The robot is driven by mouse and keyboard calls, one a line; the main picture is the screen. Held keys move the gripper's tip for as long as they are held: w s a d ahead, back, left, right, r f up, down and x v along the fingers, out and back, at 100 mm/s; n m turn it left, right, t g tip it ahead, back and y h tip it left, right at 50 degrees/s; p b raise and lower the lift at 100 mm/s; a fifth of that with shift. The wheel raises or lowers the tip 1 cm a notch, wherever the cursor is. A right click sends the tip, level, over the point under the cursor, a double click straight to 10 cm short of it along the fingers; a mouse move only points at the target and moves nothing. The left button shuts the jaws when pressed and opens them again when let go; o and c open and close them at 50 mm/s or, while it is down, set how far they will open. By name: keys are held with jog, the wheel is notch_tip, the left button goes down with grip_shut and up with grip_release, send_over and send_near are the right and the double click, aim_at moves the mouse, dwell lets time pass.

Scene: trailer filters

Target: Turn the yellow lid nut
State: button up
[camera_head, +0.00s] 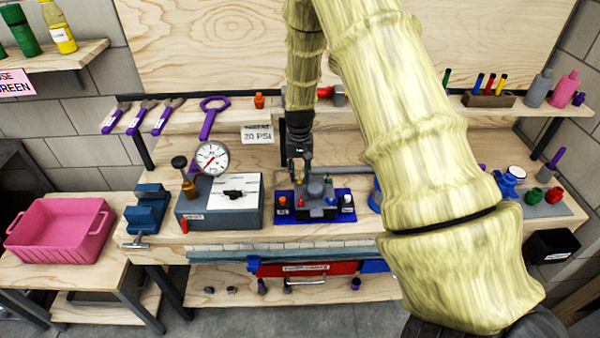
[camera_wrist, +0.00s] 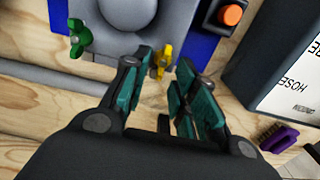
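The yellow lid nut (camera_wrist: 162,58) is a small winged nut at the edge of a grey round-lidded housing (camera_wrist: 112,60). In the wrist view my gripper (camera_wrist: 160,74) has its teal fingers apart, one on each side of the nut. A gap shows between the nut and the fingers, but I cannot tell whether either touches it. A green wing nut (camera_wrist: 79,38) is on the lid's left side. In the head view the housing (camera_head: 316,192) stands on a blue mat (camera_head: 330,217), with my gripper (camera_head: 303,172) above its back edge; the yellow nut is too small to make out there.
A black block with an orange knob (camera_wrist: 231,15) stands beside the housing. A grey box with a white label (camera_wrist: 290,85) is to its right, with a purple brush (camera_wrist: 277,138) near it. A grey pipe (camera_wrist: 45,92) runs beside the housing.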

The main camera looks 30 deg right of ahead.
notch_tip(320, 180, up, 11)
dwell(0.4)
jog(key=shift+d, duration=0.1)
dwell(0.4)
